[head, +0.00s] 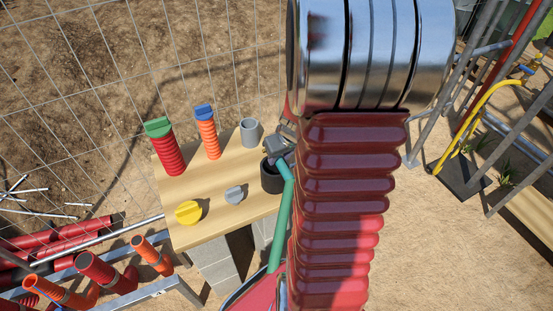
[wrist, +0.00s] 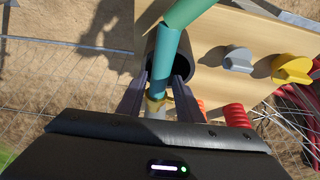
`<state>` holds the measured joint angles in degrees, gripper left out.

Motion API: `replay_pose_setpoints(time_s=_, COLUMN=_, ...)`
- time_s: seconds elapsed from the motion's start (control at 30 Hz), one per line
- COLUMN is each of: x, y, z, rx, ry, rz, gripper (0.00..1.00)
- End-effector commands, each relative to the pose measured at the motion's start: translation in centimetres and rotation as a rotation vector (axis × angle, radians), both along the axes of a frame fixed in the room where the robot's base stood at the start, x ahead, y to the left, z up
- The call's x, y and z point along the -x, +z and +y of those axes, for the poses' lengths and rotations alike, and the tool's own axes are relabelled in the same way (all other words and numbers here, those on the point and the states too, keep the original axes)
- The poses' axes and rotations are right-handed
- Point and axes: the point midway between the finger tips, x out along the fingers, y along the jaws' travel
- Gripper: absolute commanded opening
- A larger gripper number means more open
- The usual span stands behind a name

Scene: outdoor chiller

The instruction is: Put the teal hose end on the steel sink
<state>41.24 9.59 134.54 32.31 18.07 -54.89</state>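The teal hose end (wrist: 160,82) lies between the two fingers of my gripper (wrist: 162,80) in the wrist view. It has a brass-coloured collar and a grey tip. The fingers are close to its sides; whether they press on it cannot be told. In the head view the teal hose (head: 283,205) rises in front of a black cup (head: 272,179) on the wooden table, and its upper end is beside the large red ribbed part. My gripper is mostly hidden there. I cannot pick out the steel sink in either view.
The wooden table (head: 225,190) holds a green-capped red hose (head: 167,152), a blue-capped orange hose (head: 209,135), a grey cup (head: 250,132), a yellow knob (head: 188,212) and a grey knob (head: 234,194). A wire fence stands behind. A yellow hose (head: 462,125) hangs at right. Open ground lies between.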

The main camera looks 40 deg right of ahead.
Motion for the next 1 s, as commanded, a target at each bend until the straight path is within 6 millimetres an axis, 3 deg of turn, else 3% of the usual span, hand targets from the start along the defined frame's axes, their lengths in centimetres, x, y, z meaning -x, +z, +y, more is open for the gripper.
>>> replay_pose_setpoints(time_s=0.23, x=-0.6, y=-1.5, z=-0.2, rx=0.001, ry=0.000, rz=0.000, gripper=0.33)
replay_pose_setpoints(time_s=0.77, x=-0.6, y=-1.5, z=-0.2, rx=0.001, ry=-0.001, rz=0.000, gripper=0.33)
replay_pose_setpoints(time_s=1.0, x=-0.6, y=-1.5, z=-0.2, rx=0.001, ry=-0.001, rz=0.000, gripper=0.17)
